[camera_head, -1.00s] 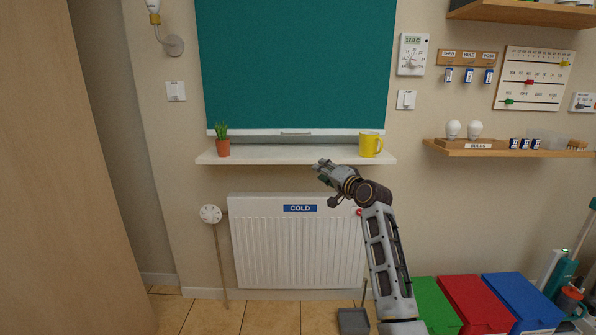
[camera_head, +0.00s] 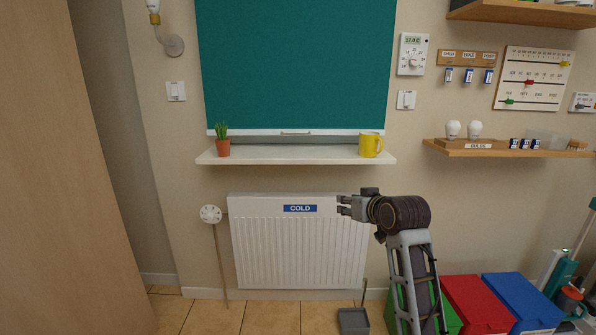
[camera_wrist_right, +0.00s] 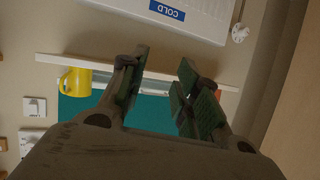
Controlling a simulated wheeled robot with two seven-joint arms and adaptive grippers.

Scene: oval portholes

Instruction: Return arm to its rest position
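My right gripper (camera_head: 344,207) is in front of the upper right part of the white radiator, beside its blue COLD label, and points left. In the right wrist view its two fingers (camera_wrist_right: 160,95) stand apart with nothing between them, so it is open and empty. My right arm rises from the bottom of the head view and bends left at the wrist. My left gripper is not in view.
The radiator (camera_head: 290,255) hangs below a white sill (camera_head: 290,155) with a potted cactus (camera_head: 222,142) and a yellow mug (camera_head: 370,144). Green, red (camera_head: 475,300) and blue (camera_head: 525,298) boxes stand at lower right. A wooden shelf (camera_head: 500,148) is on the right wall.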

